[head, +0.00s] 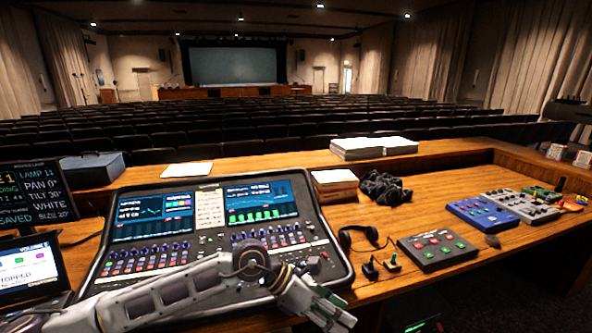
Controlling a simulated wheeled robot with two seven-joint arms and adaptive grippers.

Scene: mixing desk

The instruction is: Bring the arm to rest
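My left arm comes in from the lower left and reaches across the front of the mixing console (210,235). My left gripper (333,313) hangs at the console's lower right corner, near the desk's front edge. It is small and angled away, so I cannot tell whether its fingers are open or shut. I see nothing clearly held in it. The arm hides part of the console's lower faders. My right gripper does not show clearly in the head view.
The wooden desk (430,188) also holds headphones (358,237), small knobs beside them, a grey button box (437,249), a blue box (482,213), a black cable coil (384,188) and paper stacks (358,148). Monitors (37,193) stand at left. Bare wood lies right of the cable.

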